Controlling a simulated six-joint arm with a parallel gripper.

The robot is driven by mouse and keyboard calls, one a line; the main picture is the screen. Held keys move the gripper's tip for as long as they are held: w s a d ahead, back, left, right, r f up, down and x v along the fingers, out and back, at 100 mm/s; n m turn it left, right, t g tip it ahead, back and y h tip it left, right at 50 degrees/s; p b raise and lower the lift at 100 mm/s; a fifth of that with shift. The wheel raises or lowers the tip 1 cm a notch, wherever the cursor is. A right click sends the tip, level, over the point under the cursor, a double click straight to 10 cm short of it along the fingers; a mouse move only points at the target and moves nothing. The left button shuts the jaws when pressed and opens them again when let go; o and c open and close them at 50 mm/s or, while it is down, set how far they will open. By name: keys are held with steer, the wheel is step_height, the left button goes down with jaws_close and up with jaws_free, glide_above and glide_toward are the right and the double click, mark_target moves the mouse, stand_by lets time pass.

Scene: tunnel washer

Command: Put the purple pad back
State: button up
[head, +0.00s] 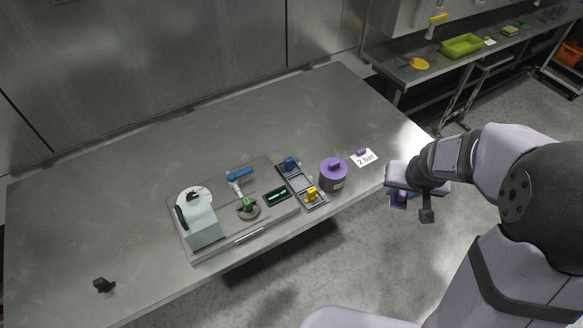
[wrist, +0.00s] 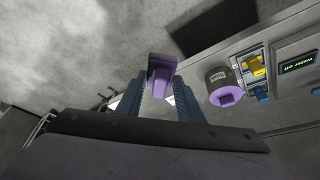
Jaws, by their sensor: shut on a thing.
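The purple pad (wrist: 162,70) is between the two blue fingers of my gripper (wrist: 158,92) in the wrist view. In the head view my gripper (head: 399,201) is off the table's right front edge, over the floor, with a bit of purple showing at it. A narrow dark tray (head: 301,181) on the table holds a blue pad (head: 290,163) at its far end and a yellow pad (head: 311,193) at its near end. The stretch between them looks empty. The tray also shows in the wrist view, right of my gripper.
A purple-topped cylinder (head: 333,173) stands right of the tray, close to it. A "2 bar" card (head: 366,158) with a small purple piece lies beyond it. A machine with a pale green block (head: 202,226) stands left. A small black object (head: 104,285) lies front left.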

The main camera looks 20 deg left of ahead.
steer(key=w+a+f+n+y+b, duration=0.1)
steer(key=w+a+n+b, duration=0.15)
steer(key=w+a, duration=0.85)
steer(key=w+a+n+y+b, duration=0.15)
steer(key=w+a+b, duration=0.4)
steer(key=a, duration=0.95)
steer(key=shift+h, duration=0.45)
steer(key=shift+w+d+f+p, duration=0.15)
steer(key=shift+f+p, duration=0.65)
steer(key=shift+f, duration=0.85)
steer(key=shift+w+a+f+p, duration=0.15)
steer(key=shift+f+p, duration=0.7)
steer(key=shift+f, duration=0.85)
steer(key=shift+w+d+f+p, duration=0.2)
steer(key=shift+f+p, duration=0.6)
steer(key=shift+f, duration=0.85)
steer(key=shift+f, duration=0.15)
steer(key=o, duration=1)
steer(key=shift+r, duration=0.25)
steer(key=b+v, duration=0.3)
steer(key=v, duration=0.8)
steer(key=shift+r+n+b, duration=0.3)
steer(key=shift+r, duration=0.15)
